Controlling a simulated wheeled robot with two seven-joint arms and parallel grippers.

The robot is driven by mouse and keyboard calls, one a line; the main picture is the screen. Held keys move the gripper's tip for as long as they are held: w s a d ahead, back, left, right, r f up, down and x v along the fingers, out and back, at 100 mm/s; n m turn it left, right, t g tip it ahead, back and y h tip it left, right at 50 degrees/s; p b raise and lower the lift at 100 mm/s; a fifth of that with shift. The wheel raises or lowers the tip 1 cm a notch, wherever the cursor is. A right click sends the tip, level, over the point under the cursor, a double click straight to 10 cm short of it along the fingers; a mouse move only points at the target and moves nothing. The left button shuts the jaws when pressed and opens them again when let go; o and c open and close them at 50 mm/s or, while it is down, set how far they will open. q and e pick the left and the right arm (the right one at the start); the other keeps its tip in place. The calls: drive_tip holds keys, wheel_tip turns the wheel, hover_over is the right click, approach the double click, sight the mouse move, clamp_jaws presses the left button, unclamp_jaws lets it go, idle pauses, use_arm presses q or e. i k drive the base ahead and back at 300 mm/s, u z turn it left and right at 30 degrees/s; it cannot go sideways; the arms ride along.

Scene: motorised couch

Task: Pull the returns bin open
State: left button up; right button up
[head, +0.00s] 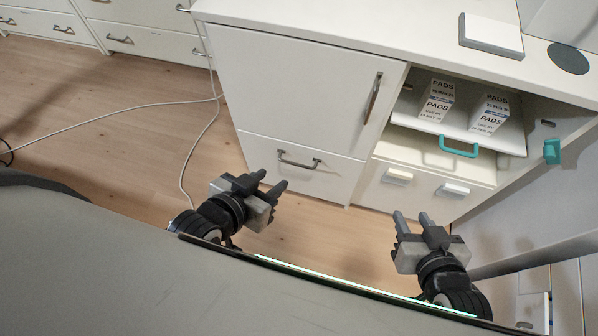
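No front carries a readable returns label, so I cannot tell for certain which one is the returns bin. A low white front (330,178) with a metal bar handle (299,162) sits under a tall cabinet door and looks shut. To its right, a cream front (425,190) has two small pale grips, a cream one (399,176) and a white one (454,190). My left gripper (271,181) is open and empty, in front of and left of the metal handle. My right gripper (411,215) is open and empty, in front of the cream front.
A shelf with a teal handle (459,149) holds boxes marked PADS (437,102). A teal catch (551,151) is at its right. A white cable (190,150) crosses the wooden floor (100,110). A grey padded surface (150,285) fills the foreground.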

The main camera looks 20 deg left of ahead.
sight(330, 177)
drive_tip(key=z, duration=1.55)
drive_tip(key=k, duration=1.55)
drive_tip(key=u, duration=1.5)
drive_tip(key=i, duration=0.95)
